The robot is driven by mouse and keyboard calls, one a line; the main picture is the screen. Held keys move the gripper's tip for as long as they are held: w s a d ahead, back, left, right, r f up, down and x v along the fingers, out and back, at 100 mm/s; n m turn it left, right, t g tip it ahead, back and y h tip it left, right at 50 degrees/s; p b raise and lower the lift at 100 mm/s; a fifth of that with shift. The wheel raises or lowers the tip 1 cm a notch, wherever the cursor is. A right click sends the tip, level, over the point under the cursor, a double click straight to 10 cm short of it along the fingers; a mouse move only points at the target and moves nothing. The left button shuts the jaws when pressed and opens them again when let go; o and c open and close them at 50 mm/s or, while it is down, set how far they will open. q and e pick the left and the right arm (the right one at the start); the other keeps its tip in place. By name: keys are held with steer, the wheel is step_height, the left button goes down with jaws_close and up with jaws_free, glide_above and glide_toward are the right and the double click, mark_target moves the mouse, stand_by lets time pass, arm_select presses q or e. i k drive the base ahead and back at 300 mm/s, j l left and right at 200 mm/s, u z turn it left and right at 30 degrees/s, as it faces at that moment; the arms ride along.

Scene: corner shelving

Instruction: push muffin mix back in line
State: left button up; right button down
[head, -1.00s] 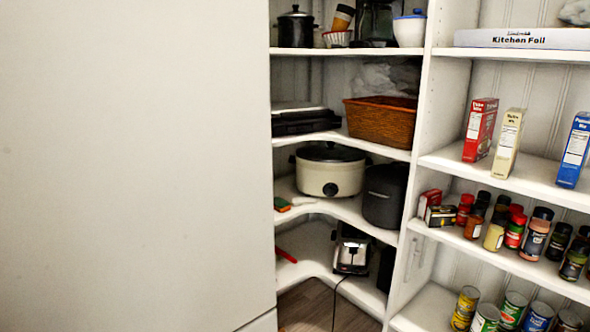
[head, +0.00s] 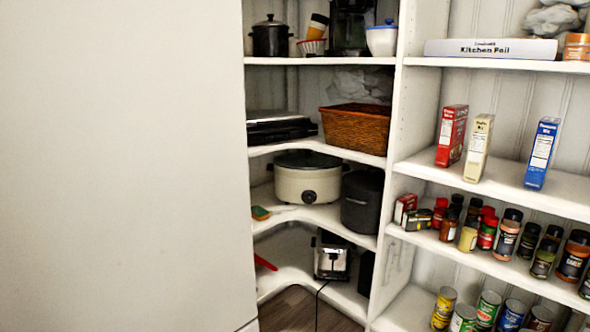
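Three upright boxes stand apart on a shelf (head: 560,193) at the right in the head view: a red box (head: 452,135), a cream box (head: 478,148) and a blue box (head: 541,153). The lettering is too small to read surely; the cream one looks like the muffin mix. The cream box stands between the other two and closer to the shelf's front edge than they do. Neither of my grippers is in view.
A large plain white surface (head: 120,160) fills the left. Below the boxes are spice jars (head: 505,235) and cans (head: 488,305). Above is a kitchen foil box (head: 490,49). The corner shelves hold a wicker basket (head: 355,128), a slow cooker (head: 307,180) and a toaster (head: 331,255).

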mark_target(483, 124)
steer(key=i+z, duration=0.1)
steer(key=z, duration=1.45)
